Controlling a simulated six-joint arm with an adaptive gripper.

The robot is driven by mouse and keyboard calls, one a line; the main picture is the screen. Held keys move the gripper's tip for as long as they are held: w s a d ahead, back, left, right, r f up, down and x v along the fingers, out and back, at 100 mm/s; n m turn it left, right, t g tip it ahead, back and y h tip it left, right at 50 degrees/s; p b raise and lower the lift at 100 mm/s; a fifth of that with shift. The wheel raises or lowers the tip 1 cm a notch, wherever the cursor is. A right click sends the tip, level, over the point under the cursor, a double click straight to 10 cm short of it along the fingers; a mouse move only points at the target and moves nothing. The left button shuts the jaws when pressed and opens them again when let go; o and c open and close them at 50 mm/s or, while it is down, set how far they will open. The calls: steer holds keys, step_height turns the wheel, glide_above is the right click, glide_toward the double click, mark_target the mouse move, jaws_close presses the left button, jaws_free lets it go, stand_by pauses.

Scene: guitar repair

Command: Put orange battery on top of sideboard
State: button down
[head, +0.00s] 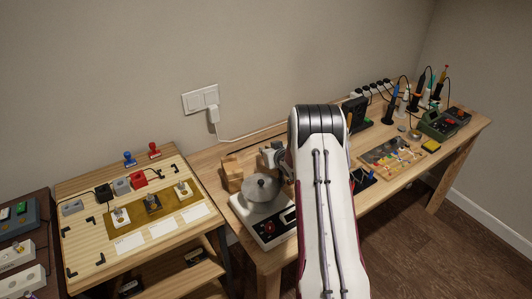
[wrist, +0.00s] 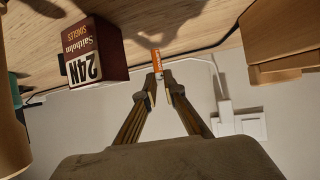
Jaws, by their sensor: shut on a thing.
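In the wrist view, the orange battery (wrist: 155,60) is held between the two fingertips of my gripper (wrist: 157,82). The gripper is shut on it, in front of the pale wall, with the wooden top seen above. In the head view my white arm covers the battery and most of the gripper. A light wooden cabinet (head: 187,274) with an open shelf stands at the left, and a dark wooden unit (head: 46,203) at the far left edge. I cannot tell which of these is the sideboard.
The long workbench (head: 240,146) carries a scale-like device (head: 262,200) with a round metal top, wooden blocks (head: 232,174) and several tools at right. A fixture board with switches covers most of the cabinet. In the wrist view, a dark red box (wrist: 92,50) is close left of the fingers.

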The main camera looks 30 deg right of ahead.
steer(key=shift+f, duration=0.4)
steer(key=shift+f, duration=0.15)
steer(key=c, duration=2.1)
jaws_free()
steer(key=shift+c, duration=0.2)
steer(key=shift+s+r, duration=0.1)
steer(key=shift+r, duration=0.1)
steer(key=shift+s+r, duration=0.25)
steer(key=shift+s, duration=0.15)
steer(key=v, duration=1)
steer(key=shift+s+r, duration=0.15)
steer(key=shift+s, duration=0.2)
steer(key=shift+a+r, duration=0.1)
